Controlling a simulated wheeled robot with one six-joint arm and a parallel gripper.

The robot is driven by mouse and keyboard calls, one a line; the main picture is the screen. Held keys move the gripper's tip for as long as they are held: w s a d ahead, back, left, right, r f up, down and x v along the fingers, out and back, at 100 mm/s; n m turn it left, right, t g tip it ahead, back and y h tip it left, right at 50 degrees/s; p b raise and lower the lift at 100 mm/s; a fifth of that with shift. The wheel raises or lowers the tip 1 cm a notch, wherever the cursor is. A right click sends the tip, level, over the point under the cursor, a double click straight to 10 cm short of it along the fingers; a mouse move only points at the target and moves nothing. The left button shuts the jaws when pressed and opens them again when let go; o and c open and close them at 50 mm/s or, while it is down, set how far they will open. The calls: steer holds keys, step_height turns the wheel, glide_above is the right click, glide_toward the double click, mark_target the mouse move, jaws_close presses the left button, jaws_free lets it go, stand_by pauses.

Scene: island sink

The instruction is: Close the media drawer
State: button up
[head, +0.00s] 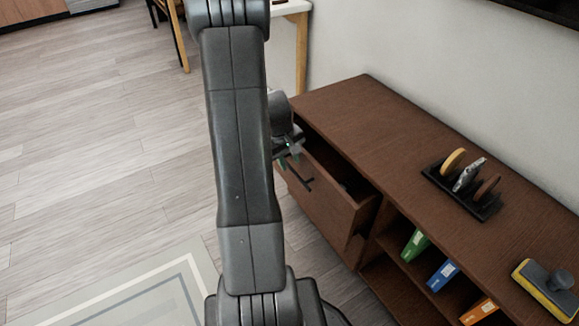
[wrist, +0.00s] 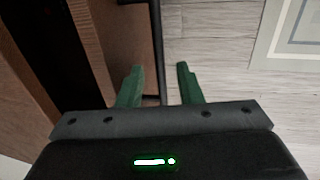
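The brown media drawer (head: 322,196) stands pulled out from the left end of a low brown cabinet (head: 385,125). Its front carries a dark bar handle (head: 300,176). My gripper (head: 290,158) is at the drawer front by the handle, partly hidden behind my own arm. In the wrist view, the two green fingers of my gripper (wrist: 160,70) are apart. The dark handle bar (wrist: 157,45) runs between them, with the drawer front (wrist: 132,45) to its left. I cannot tell whether either finger touches the bar.
A dark rack with discs (head: 465,185) and a yellow-edged brush (head: 546,288) sit on the cabinet top. Green, blue and orange books (head: 443,275) stand on the shelf right of the drawer. A rug (head: 120,290) lies on the otherwise open floor at left.

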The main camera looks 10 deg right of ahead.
steer(key=shift+d+f, duration=0.2)
steer(key=shift+f, duration=0.65)
steer(key=shift+c, duration=0.4)
jaws_close()
steer(key=w+d+p, duration=0.2)
steer(key=w+d, duration=0.1)
steer(key=d, duration=0.6)
steer(key=shift+w+r+p, duration=0.15)
steer(key=shift+w+p, duration=0.15)
steer(key=shift+p, duration=0.1)
steer(key=shift+o, duration=0.4)
jaws_free()
steer(key=shift+d, duration=0.2)
